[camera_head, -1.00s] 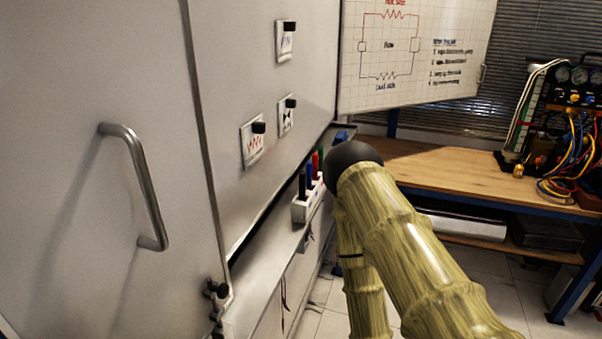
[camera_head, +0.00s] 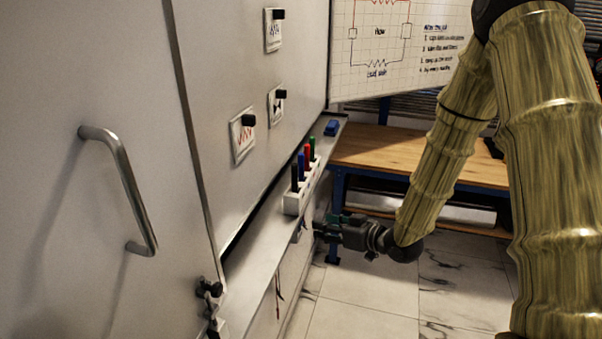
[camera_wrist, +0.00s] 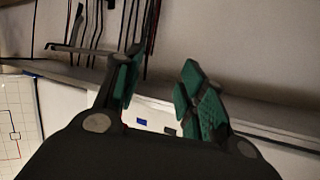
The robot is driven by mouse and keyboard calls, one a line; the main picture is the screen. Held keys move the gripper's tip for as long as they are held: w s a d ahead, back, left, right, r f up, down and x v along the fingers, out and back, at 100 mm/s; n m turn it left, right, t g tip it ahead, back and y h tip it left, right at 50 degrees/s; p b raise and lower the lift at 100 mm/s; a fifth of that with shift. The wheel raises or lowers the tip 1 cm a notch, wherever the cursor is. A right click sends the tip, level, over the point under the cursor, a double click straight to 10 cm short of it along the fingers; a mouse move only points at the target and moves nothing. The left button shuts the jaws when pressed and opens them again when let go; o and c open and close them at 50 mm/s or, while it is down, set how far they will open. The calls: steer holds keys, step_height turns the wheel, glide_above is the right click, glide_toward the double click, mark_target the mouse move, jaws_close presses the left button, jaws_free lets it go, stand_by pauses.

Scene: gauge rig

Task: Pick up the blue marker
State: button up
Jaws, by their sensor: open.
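The blue marker (camera_head: 301,165) stands upright in a white holder (camera_head: 292,204) on the ledge below the white board. It is between a black marker (camera_head: 294,178) and a red marker (camera_head: 307,154), with a green marker (camera_head: 312,149) at the far end. My gripper (camera_head: 321,229) is open and empty, with green finger pads. In the head view it is right of the holder and lower, apart from it, pointing left towards the ledge front. In the wrist view my open fingers (camera_wrist: 160,82) face the ledge; I cannot make out the blue marker there.
The ledge (camera_head: 250,260) runs along the board, with a blue block (camera_head: 331,128) at its far end. A door handle (camera_head: 125,190) juts out at left. Dark strips (camera_wrist: 135,25) hang by the ledge. A wooden bench (camera_head: 375,150) stands behind; the floor is clear.

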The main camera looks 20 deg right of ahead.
mark_target(301, 159)
step_height(301, 159, up, 16)
steer(key=w+d+r+n+t+y, duration=0.1)
steer(key=w+d+n+t+y, duration=0.15)
steer(key=n+y, duration=0.2)
steer(key=shift+m+g, duration=0.35)
steer(key=shift+g, duration=0.1)
steer(key=shift+s+a+p+x, duration=0.15)
steer(key=shift+p+x, duration=1.15)
steer(key=shift+x, duration=1.25)
steer(key=shift+s+a+p+x, duration=0.1)
steer(key=shift+p+x, duration=1.2)
steer(key=shift+x, duration=1.25)
steer(key=shift+f, duration=0.1)
steer(key=c, duration=0.9)
